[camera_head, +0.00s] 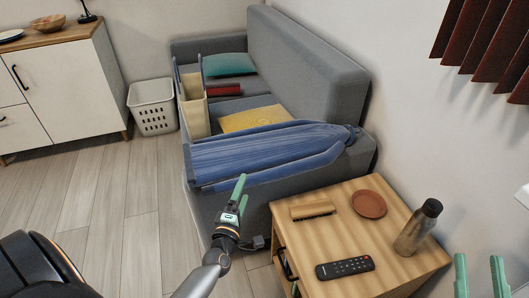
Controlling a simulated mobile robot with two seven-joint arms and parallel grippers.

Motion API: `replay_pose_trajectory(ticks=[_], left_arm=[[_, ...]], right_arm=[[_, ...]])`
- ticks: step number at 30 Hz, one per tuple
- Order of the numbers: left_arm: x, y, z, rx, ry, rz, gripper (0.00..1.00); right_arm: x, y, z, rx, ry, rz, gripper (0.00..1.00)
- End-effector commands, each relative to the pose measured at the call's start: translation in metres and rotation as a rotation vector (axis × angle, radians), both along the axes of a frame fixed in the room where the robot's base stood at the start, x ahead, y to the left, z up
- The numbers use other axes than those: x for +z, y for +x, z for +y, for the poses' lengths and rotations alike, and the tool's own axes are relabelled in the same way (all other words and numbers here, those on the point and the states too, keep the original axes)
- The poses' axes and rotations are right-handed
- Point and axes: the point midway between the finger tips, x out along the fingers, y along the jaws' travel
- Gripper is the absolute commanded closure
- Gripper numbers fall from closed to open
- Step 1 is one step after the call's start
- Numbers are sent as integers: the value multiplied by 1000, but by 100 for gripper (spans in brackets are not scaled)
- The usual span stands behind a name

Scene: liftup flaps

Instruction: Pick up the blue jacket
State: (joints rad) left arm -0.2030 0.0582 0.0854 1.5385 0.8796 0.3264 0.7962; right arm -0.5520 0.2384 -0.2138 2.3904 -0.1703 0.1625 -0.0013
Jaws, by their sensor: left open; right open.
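The blue jacket (262,153) lies spread over the near arm of the grey sofa, its long side running left to right. My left gripper (240,192), with green fingers, is open and empty. It is in front of the jacket's lower edge in the picture; I cannot tell the exact gap between them. My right gripper (480,265) shows only as two green fingers at the bottom right corner. It is open and empty, far to the right of the jacket.
A wooden side table (352,228) holds a remote (345,267), bottle (418,227), round brown coaster (369,204) and brush-like item (312,211). The sofa (305,62) bears cushions and a beige bag (192,104). A white basket (153,106) stands left. Floor left is clear.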

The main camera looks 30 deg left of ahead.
Motion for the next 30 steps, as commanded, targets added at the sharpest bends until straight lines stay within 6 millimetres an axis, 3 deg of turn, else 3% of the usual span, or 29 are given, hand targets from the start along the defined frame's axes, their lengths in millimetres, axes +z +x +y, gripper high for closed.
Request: replay_pose_trajectory(ticks=[5,18,27,30], left_arm=[[-1,10,4,-1,2,1,0],[-3,52,20,-1,2,2,0],[-2,55,21,-1,2,2,0],[-2,55,21,-1,2,2,11]], right_arm=[[9,-4,1,8,-1,-45,57],[67,-39,8,61,-4,-331,57],[71,-42,8,66,-4,-350,57],[71,-42,8,66,-5,-349,57]])
